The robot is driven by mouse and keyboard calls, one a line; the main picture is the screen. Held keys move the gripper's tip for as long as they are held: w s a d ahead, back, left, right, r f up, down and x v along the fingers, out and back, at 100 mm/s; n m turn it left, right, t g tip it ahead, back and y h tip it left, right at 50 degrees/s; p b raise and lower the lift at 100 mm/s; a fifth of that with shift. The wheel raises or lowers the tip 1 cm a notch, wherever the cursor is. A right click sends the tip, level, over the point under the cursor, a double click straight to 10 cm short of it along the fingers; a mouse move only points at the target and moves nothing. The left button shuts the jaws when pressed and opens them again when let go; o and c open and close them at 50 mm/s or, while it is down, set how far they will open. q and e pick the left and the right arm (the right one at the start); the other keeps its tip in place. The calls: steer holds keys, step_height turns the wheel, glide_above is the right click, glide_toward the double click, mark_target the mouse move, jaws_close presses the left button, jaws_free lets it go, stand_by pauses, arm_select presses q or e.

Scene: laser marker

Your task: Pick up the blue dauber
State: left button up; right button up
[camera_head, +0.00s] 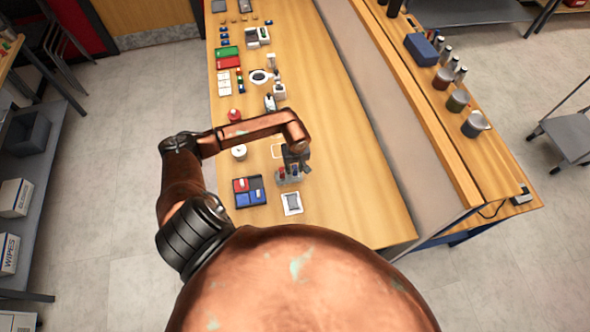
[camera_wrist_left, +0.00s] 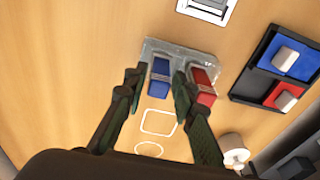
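The blue dauber (camera_wrist_left: 160,80) stands in a clear holder (camera_wrist_left: 154,45) on the wooden table, with a red dauber (camera_wrist_left: 203,82) beside it. In the left wrist view my left gripper (camera_wrist_left: 157,84) is open, with one finger on each side of the blue dauber. The right-hand finger reaches between the two daubers and hides part of the red one. I cannot tell whether the fingers touch the blue dauber. In the head view my left gripper (camera_head: 294,160) is above the clear holder (camera_head: 288,179). My right gripper is out of view.
A dark tray (camera_wrist_left: 244,84) with blue and red pads stands near the holder. Outlined marks lie beside the holder.

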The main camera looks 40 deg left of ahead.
arm_select(q)
steer(key=shift+f, duration=0.7)
jaws_close()
steer(key=shift+r, duration=0.1)
